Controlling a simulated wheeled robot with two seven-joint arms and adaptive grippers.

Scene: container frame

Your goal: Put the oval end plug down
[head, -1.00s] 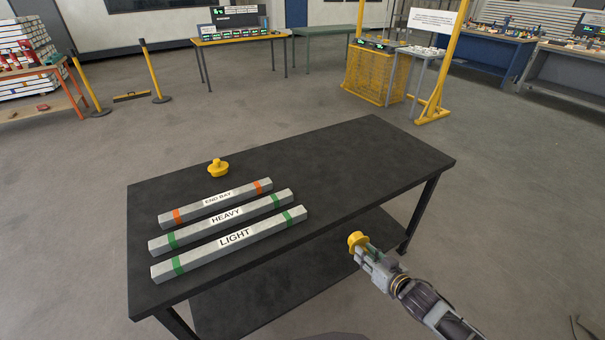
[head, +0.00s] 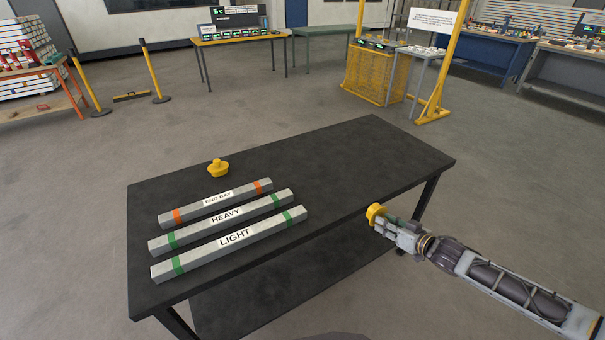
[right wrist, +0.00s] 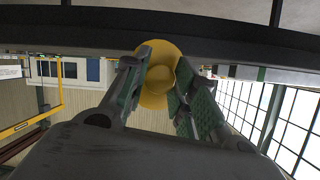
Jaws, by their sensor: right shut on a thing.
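My right gripper (head: 387,221) is shut on a yellow plug (head: 375,214), just off the table's near right edge in the head view. The plug also shows between the fingers in the right wrist view (right wrist: 158,72). A second yellow plug with a knob (head: 218,168) stands on the dark table (head: 340,160) towards its far left. I cannot tell from the outlines which plug is the oval one. My left gripper is not in view.
Three grey bars labelled END BAY (head: 216,202), HEAVY (head: 222,220) and LIGHT (head: 232,242) lie on the table's left half. The table's right half is bare. A lower shelf (head: 270,310) sits under the tabletop.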

